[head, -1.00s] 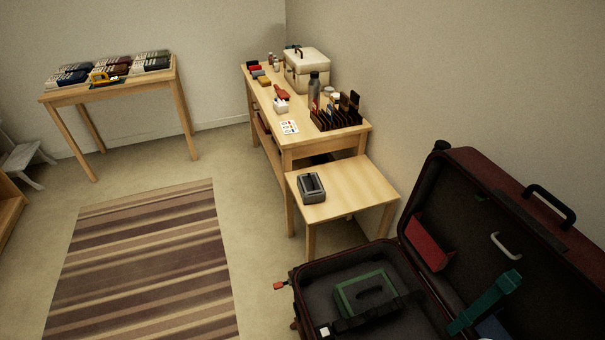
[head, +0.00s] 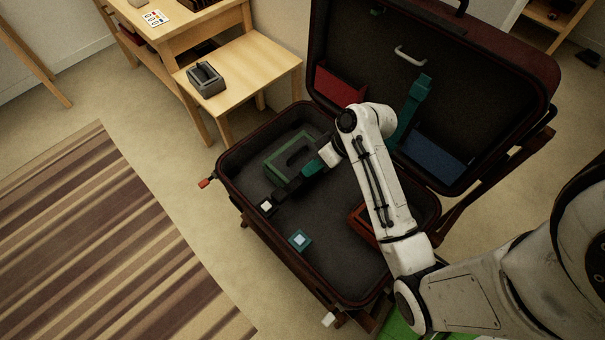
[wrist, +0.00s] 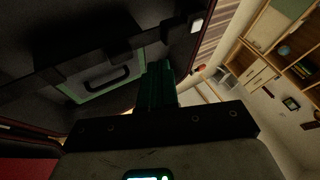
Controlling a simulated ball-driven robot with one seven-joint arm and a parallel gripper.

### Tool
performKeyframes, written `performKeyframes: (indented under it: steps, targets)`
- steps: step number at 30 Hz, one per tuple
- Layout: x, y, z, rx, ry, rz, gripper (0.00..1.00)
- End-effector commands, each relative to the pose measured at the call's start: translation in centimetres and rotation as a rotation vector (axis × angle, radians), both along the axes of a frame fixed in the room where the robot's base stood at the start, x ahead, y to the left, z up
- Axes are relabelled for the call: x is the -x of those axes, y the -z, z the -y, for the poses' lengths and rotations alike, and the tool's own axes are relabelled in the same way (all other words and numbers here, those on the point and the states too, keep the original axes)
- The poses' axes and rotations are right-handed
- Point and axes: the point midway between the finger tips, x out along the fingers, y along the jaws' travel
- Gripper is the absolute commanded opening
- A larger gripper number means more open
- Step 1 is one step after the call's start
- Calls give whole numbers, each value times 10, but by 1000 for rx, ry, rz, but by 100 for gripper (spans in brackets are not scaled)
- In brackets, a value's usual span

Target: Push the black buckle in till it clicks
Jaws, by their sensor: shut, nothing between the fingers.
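The open suitcase (head: 243,215) has its base low in the head view. A black strap runs over its left part, with dark buckle pieces (head: 285,192) and a pale square (head: 266,206) at its front end. In the wrist view the dark buckle piece (wrist: 116,26) and the pale square (wrist: 196,24) show at the top. My gripper (head: 308,170) has teal fingers, shut and empty, close to the strap's rear part. Its fingers also show in the wrist view (wrist: 157,72), pointing towards the strap. I cannot tell whether they touch it. The buckle's seating is too dark to read.
A green-edged case (head: 275,172) with a black handle lies beside the strap. A teal square piece (head: 299,240) sits in front. A red item (head: 360,218) is partly behind my arm. The raised lid (head: 480,85) stands behind. A small table (head: 255,68) stands at upper left.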

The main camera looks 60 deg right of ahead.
Motion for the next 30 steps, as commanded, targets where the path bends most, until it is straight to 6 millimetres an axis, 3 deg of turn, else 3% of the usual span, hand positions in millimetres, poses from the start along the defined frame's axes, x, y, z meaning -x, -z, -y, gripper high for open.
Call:
performKeyframes:
  steps: [9,15,30]
  targets:
    - [-25,46,-23,0,-1,-5,0]
    - [-35,63,-31,0,-1,-4,0]
    - [-38,67,-35,1,0,-4,0]
